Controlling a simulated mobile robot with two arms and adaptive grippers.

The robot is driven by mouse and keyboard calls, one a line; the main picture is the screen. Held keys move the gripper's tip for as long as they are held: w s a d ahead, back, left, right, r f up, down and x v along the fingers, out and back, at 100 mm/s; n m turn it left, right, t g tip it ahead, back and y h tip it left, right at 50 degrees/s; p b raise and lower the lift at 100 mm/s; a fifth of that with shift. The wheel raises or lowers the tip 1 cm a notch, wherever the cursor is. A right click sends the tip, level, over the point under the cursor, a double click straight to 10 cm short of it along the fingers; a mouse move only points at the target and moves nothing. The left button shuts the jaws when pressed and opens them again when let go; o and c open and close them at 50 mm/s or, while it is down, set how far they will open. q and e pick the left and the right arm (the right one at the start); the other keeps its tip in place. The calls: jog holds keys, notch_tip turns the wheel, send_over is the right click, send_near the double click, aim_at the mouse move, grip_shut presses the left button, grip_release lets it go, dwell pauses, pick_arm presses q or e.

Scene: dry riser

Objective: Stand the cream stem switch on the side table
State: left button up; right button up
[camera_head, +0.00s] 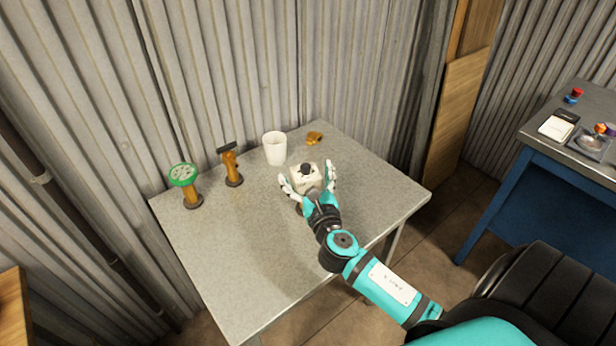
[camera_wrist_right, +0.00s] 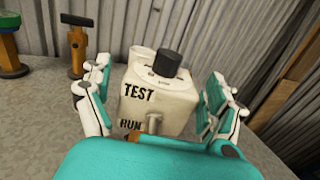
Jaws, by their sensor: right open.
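The cream stem switch (camera_head: 306,177) is a boxy block with a black knob on top, upright on the grey side table (camera_head: 250,265). In the right wrist view the cream stem switch (camera_wrist_right: 157,98) shows the words TEST and RUN and a small metal lever on its front. My right gripper (camera_head: 308,180) is open, with one finger on each side of the switch. In the right wrist view the fingers of my right gripper (camera_wrist_right: 160,105) flank the block; whether they touch it is not clear. My left gripper is not in view.
A white cup (camera_head: 275,149), an orange-handled tool with a dark head (camera_head: 231,165), a green-rimmed tool (camera_head: 185,182) and a small amber piece (camera_head: 314,138) stand or lie along the back of the table. The table's front is clear. A blue bench (camera_head: 545,165) stands at right.

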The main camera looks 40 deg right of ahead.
jog(key=b+v, duration=0.2)
jog(key=v, duration=1)
jog(key=shift+r, duration=0.25)
jog(key=shift+s+f, duration=0.1)
